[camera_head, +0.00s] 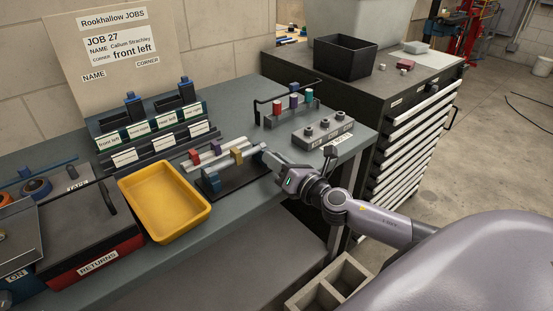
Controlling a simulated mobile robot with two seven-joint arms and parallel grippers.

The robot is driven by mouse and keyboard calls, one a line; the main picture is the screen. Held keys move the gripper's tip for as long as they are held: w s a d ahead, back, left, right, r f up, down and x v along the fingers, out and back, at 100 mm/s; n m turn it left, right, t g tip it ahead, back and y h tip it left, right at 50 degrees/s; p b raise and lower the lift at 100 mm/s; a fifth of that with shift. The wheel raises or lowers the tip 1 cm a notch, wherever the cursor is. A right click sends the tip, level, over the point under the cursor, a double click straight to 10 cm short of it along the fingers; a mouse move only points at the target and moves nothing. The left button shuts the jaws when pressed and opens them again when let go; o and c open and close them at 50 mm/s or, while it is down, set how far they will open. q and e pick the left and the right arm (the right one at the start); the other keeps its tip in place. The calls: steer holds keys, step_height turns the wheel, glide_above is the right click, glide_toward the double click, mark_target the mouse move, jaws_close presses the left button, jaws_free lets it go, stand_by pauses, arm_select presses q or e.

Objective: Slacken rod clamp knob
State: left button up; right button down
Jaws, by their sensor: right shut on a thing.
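My right gripper (265,152) reaches in from the right over the bench. It is shut at the right end of the small fixture with a dark base plate (238,181). My left gripper is not in view.
A yellow tray (145,228) stands left of the fixture. Behind are a labelled rack (150,137) and a job board (115,60). A grey block with several knobs (323,133) and a black-handled rack (284,121) stand near the gripper. A red-black returns box (90,245) is at left.

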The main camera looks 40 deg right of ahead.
steer(key=shift+n, duration=1.6)
steer(key=shift+p, duration=0.3)
steer(key=c, duration=0.9)
jaws_free()
steer(key=shift+c, duration=0.2)
steer(key=s+b, duration=0.1)
steer(key=s, duration=0.6)
steer(key=shift+d, duration=0.35)
